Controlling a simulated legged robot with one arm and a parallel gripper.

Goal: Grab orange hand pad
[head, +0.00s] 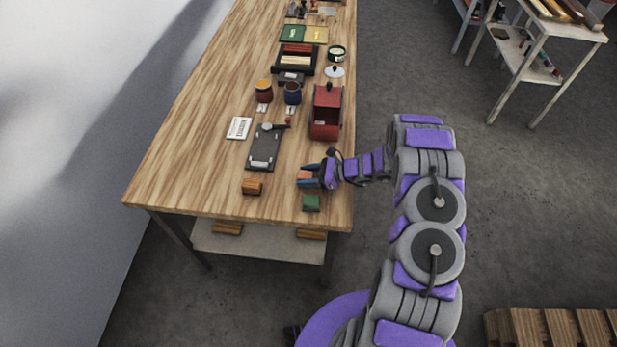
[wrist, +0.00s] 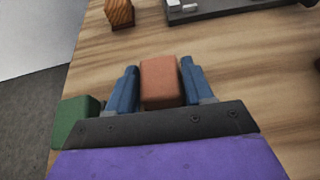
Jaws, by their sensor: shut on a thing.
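The orange hand pad (wrist: 161,82) is a small block with a matte orange-brown face. In the wrist view it sits between the two blue fingers of my gripper (wrist: 160,88), which are shut on it from both sides. In the head view the pad (head: 305,175) shows only as a small orange patch between the fingertips of my gripper (head: 306,176), near the table's right front. I cannot tell whether the pad touches the table or is slightly lifted.
A green block (head: 311,202) lies just in front of my gripper, and a brown wooden block (head: 252,187) lies to the left. A dark board (head: 265,148) and a red box (head: 326,112) stand farther back. The wooden table (head: 185,160) is clear at the left.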

